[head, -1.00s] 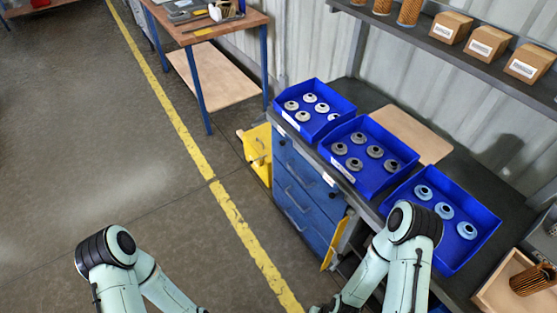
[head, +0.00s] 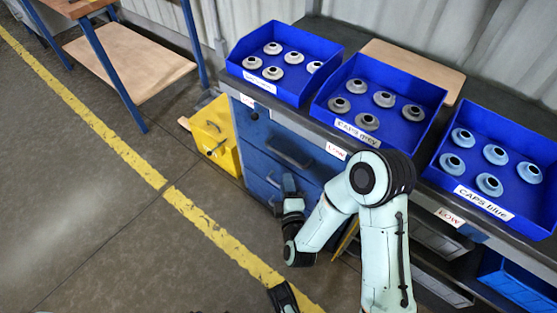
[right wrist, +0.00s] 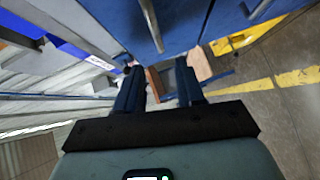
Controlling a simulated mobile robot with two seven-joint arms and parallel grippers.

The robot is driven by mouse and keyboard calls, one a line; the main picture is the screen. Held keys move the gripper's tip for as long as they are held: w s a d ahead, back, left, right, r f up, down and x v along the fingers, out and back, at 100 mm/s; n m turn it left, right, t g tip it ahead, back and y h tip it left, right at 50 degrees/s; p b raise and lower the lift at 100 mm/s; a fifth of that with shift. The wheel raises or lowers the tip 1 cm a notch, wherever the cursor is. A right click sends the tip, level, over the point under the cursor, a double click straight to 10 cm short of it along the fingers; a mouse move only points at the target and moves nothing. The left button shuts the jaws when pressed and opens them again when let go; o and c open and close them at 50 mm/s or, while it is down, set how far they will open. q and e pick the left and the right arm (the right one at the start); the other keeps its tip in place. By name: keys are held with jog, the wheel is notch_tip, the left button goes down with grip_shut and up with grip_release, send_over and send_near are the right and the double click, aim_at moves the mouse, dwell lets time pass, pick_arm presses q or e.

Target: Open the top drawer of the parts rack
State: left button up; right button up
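The parts rack is a blue drawer unit under the dark bench. Its top drawer (head: 262,133) appears shut, with a bar handle (head: 288,158) on its front. Lower drawer fronts below it are partly hidden by my right arm. My right gripper (head: 289,184) is in front of the drawer fronts, low and apart from the top handle as far as I can tell. In the right wrist view its two fingers (right wrist: 158,92) are spread with nothing between them. Blue fronts with bar handles (right wrist: 151,24) show above the fingers.
Blue bins of caps (head: 345,125) stand on the bench top. A yellow box (head: 212,135) stands on the floor left of the drawers. A wooden-topped table (head: 125,62) is at the back left. The floor before the drawers is open, crossed by a yellow line (head: 215,235).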

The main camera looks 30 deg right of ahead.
aim_at(282, 156)
jog(key=b+x, duration=0.1)
jog(key=x, duration=0.5)
jog(key=b+x, duration=0.1)
jog(key=x, duration=0.6)
jog(key=shift+w+d+r, duration=0.1)
jog(key=shift+w+r, duration=0.05)
jog(key=shift+r, duration=0.05)
pick_arm(q)
jog(key=s+f+g, duration=0.1)
jog(key=s+f, duration=0.3)
jog(key=shift+s+a, duration=0.2)
jog(key=shift+a, duration=0.2)
jog(key=shift+f, duration=0.1)
pick_arm(e)
grip_shut()
